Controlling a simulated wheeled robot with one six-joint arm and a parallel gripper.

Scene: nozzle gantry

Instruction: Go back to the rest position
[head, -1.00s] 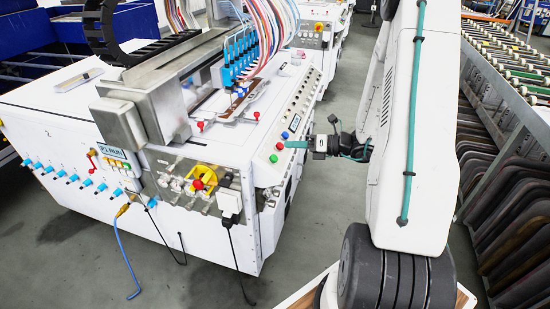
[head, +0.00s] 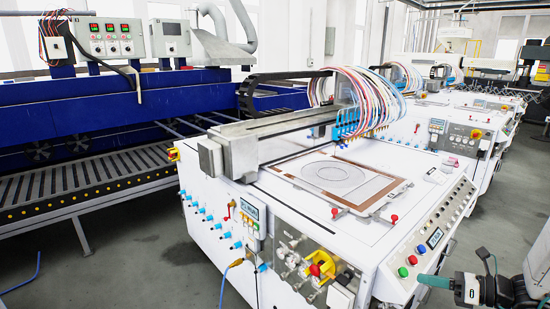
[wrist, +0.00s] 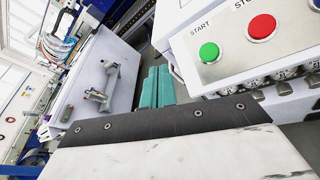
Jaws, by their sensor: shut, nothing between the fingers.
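My gripper (head: 432,281) shows at the lower right of the head view, with its teal fingers pointing left, close to the near end of the button console (head: 432,238). The fingers are shut and empty. In the wrist view the teal fingers (wrist: 153,88) lie together near the console's corner. The green START button (wrist: 209,52) and the red STOP button (wrist: 261,27) are to their right there. In the head view the green button (head: 403,271) and red button (head: 413,259) are just beyond the fingertips. I cannot tell whether the fingers touch the console.
The white machine (head: 350,215) with a framed plate (head: 290,183) on its bed fills the middle. A blue machine with a roller conveyor (head: 80,185) stands left. Grey floor (head: 110,265) is open at front left. More white machines stand behind at right.

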